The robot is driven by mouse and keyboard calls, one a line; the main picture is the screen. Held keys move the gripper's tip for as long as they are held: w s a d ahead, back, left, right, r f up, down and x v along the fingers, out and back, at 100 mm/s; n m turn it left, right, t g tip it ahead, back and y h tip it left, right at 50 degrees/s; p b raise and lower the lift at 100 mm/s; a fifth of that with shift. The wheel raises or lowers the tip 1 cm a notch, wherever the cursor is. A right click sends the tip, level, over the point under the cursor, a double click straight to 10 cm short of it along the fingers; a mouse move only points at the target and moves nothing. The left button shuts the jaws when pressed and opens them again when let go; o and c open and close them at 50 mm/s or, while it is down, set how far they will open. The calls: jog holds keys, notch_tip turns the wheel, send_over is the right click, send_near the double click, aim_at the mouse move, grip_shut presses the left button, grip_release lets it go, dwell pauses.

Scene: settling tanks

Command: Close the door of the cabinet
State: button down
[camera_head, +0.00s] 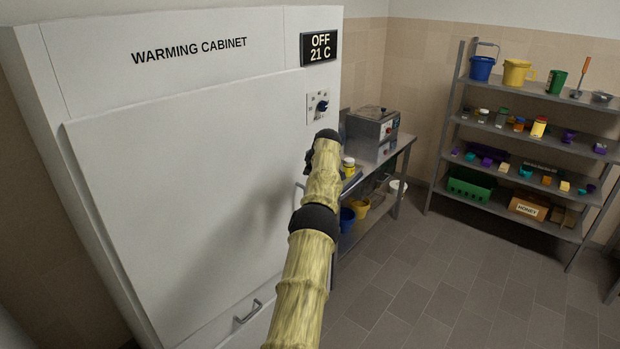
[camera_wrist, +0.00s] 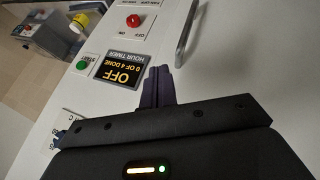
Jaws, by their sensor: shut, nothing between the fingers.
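The white warming cabinet (camera_head: 190,45) fills the left of the head view. Its large flat white door (camera_head: 170,190) stands a little proud of the frame along its top and left edges; I cannot tell whether it is fully shut. My arm hides part of the door's right edge. My gripper (camera_head: 309,160) is at that right side, mostly hidden by my own wrist. In the wrist view my gripper (camera_wrist: 158,72) has its dark fingers together and empty, before a white panel. A grey bar handle (camera_wrist: 187,30) is beyond the fingertips, apart from them.
The panel carries a timer display (camera_wrist: 122,72), a red button (camera_wrist: 133,20) and a green button (camera_wrist: 83,65). A drawer handle (camera_head: 248,312) is low on the cabinet. A metal table (camera_head: 385,155) stands right of it, and shelving (camera_head: 530,130) farther back. The tiled floor between is clear.

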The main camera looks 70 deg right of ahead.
jog(key=s+d+r+p, duration=0.1)
jog(key=s+r+p, duration=0.2)
jog(key=r+p, duration=0.2)
jog(key=shift+s+r, duration=0.15)
jog(key=shift+s, duration=0.2)
